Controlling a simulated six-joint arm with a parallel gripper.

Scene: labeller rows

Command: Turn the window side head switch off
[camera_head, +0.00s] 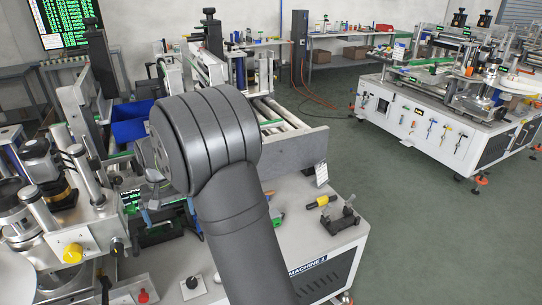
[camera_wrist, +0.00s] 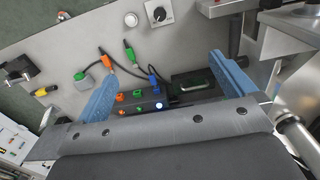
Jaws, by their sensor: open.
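In the wrist view, my gripper (camera_wrist: 163,68) shows as two blue fingers spread wide with nothing held between them. Between and beyond the fingers is a dark control box (camera_wrist: 140,108) with orange and green knobs and a lit bluish-white spot (camera_wrist: 158,104). Orange, green and blue plugs with black cables sit around it. A black rotary knob (camera_wrist: 158,13) on a white plate is on the grey panel at the top. I cannot tell which control is the window side head switch. In the head view my arm hides most of the gripper and the controls beyond it.
A dark device with a green light (camera_wrist: 193,83) lies close to the right finger. A blue bin (camera_head: 130,122) is behind. Open floor lies right.

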